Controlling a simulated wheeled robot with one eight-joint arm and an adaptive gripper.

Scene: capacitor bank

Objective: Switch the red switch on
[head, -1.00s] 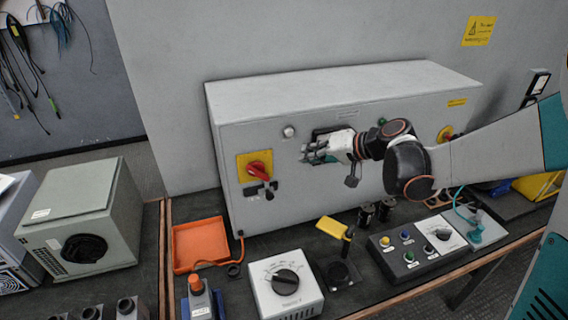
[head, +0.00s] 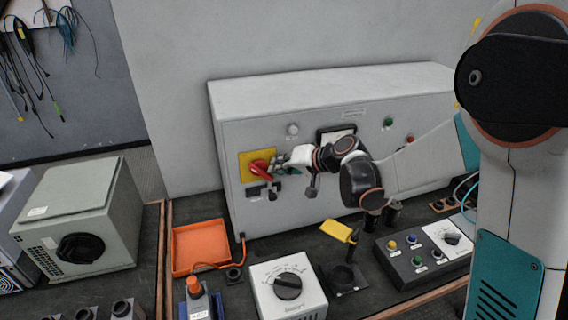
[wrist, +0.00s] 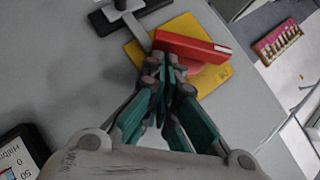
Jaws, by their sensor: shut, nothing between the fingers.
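The red switch (head: 261,167) is a rotary handle on a yellow plate (head: 246,156) at the left of the grey cabinet's front (head: 225,140). In the wrist view the red handle (wrist: 190,45) shows as a bar with a pale end, on the yellow plate (wrist: 214,78). My gripper (head: 277,167) is shut and empty, just right of the handle. In the wrist view my gripper's teal and grey fingertips (wrist: 165,72) are close against the handle's side; whether they touch it I cannot tell. A dark hasp or latch (head: 274,190) hangs below the handle.
An orange tray (head: 203,246), a white dial box (head: 288,291), a yellow-flagged stand (head: 337,231) and a push-button box (head: 412,253) stand on the bench below. A meter (head: 336,134) and a green lamp (head: 389,121) are on the cabinet front.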

